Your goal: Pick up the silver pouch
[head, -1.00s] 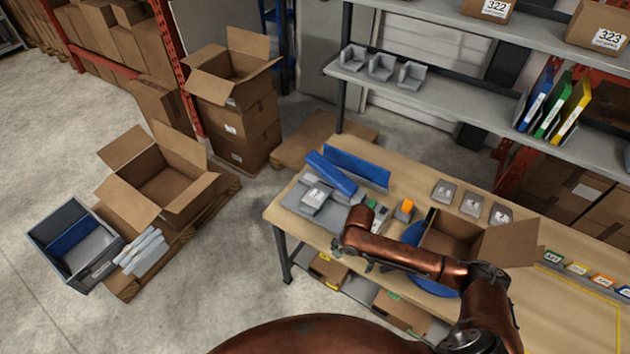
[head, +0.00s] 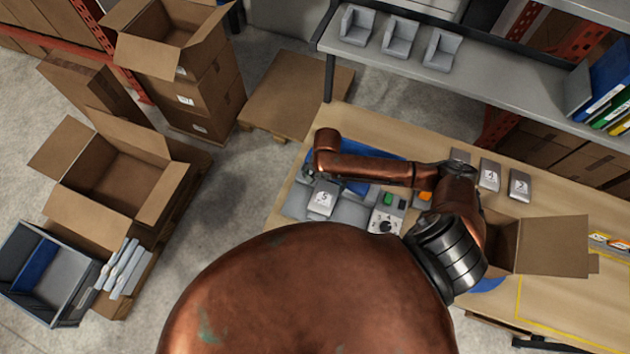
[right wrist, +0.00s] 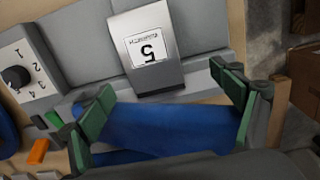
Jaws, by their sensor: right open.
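A silver pouch (head: 322,199) with a white number label lies on the grey machine (head: 362,212) at the table's left end. In the right wrist view the pouch (right wrist: 152,45) shows its label, a 5, upside down. My right gripper (right wrist: 163,84) is open, its two green-padded fingers apart, with the pouch beyond and between the fingertips, not touched. In the head view the right gripper (head: 311,168) is small, just behind the pouch and partly hidden by its own arm. My left gripper is out of view.
A blue bar (right wrist: 165,128) lies under the fingers. The machine has a dial (head: 386,226) and a green button. More silver pouches (head: 489,174) lie to the right, near an open carton (head: 553,246). A shelf (head: 480,75) with grey bins overhangs the back.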

